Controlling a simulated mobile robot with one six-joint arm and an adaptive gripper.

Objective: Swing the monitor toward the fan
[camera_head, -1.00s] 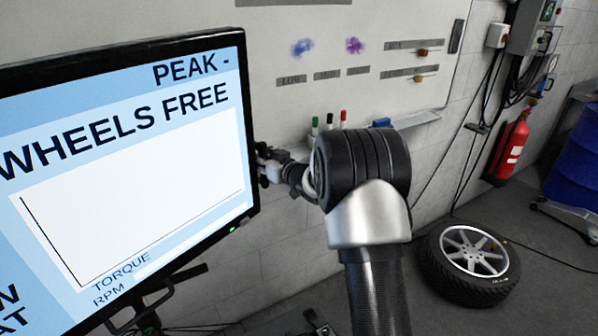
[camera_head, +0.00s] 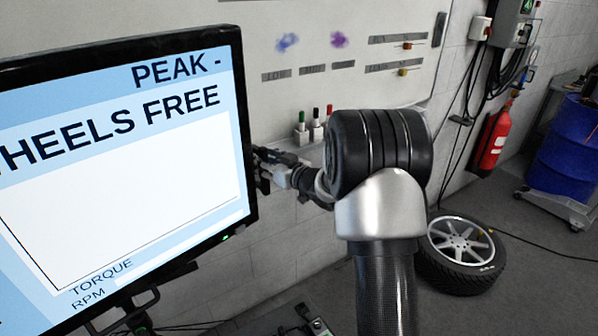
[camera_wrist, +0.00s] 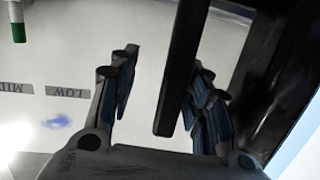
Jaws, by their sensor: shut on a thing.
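The monitor (camera_head: 120,190) fills the left of the head view, with a black frame and a pale blue screen reading "WHEELS FREE". Its left side is cut off by the picture edge. My gripper (camera_head: 264,167) is at the monitor's right edge, with its fingers partly hidden behind the frame. The fan is not seen in either view.
A whiteboard (camera_head: 330,20) with marker pens (camera_head: 316,130) hangs on the wall behind. A red fire extinguisher (camera_head: 492,140), a blue drum (camera_head: 565,150) and a wheel lying on the floor (camera_head: 460,250) are at the right. Some floor between wheel and drum is clear.

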